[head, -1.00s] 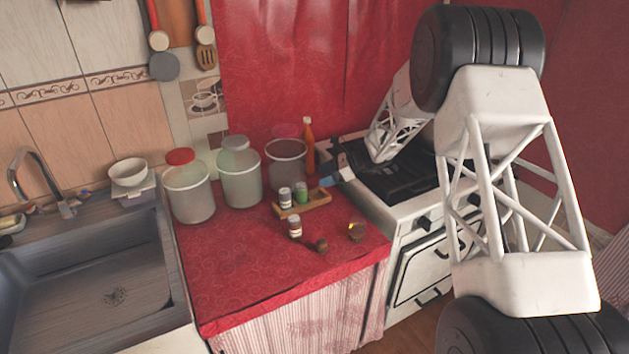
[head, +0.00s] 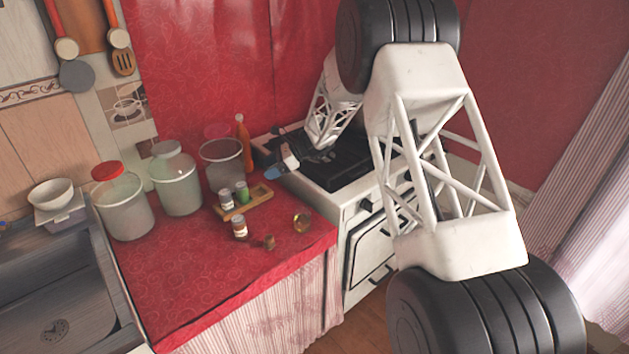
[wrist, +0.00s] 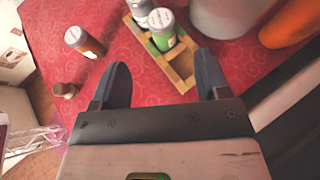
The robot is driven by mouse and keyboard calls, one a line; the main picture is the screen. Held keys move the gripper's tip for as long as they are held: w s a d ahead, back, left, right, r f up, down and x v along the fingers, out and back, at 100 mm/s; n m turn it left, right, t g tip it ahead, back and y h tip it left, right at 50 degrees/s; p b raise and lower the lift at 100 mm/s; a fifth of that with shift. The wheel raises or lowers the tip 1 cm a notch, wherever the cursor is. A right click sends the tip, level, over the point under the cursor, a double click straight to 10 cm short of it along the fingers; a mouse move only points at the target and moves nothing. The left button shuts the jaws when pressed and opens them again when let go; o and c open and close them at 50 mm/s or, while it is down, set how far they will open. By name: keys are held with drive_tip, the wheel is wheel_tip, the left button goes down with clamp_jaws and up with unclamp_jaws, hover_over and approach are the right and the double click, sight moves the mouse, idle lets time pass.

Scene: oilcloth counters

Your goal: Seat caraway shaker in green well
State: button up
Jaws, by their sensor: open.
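A wooden rack (head: 262,205) stands on the red counter, also in the wrist view (wrist: 183,68). It holds a green shaker (head: 242,192) with a grey lid (wrist: 162,28) and a pale-lidded shaker (head: 226,198). A section at the rack's near end in the wrist view looks empty; I see no clear green marking on a well. A brown shaker with a white lid (head: 239,227) stands upright outside the rack (wrist: 84,41). I cannot read which one is caraway. My gripper (wrist: 164,84) is open and empty, above the rack's right end in the head view (head: 276,169).
Large jars (head: 176,180) and an orange bottle (head: 244,145) stand behind the rack. A small brown object (head: 269,242) and a round amber one (head: 302,222) lie in front. The stove (head: 345,180) is to the right. The counter's front left is clear.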

drive_tip(key=shift+d+r, duration=0.1)
drive_tip(key=s+d+r+n+t+h, duration=0.2)
drive_tip(key=s+d+r+n+h, duration=0.4)
drive_tip(key=s+d+r, duration=1.6)
drive_tip(key=s+d+n+t+h, duration=0.1)
drive_tip(key=s+d+n+h, duration=0.1)
drive_tip(key=s+d, duration=0.4)
drive_tip(key=s+d+n+t+h, duration=0.1)
drive_tip(key=s+d+n, duration=0.3)
drive_tip(key=s, duration=1.2)
drive_tip(key=s+d+n+t+h, duration=0.1)
drive_tip(key=s+d+n+h, duration=0.1)
drive_tip(key=s+d, duration=0.6)
drive_tip(key=s+h, duration=0.1)
drive_tip(key=s, duration=0.1)
drive_tip(key=shift+s+n+t, duration=0.4)
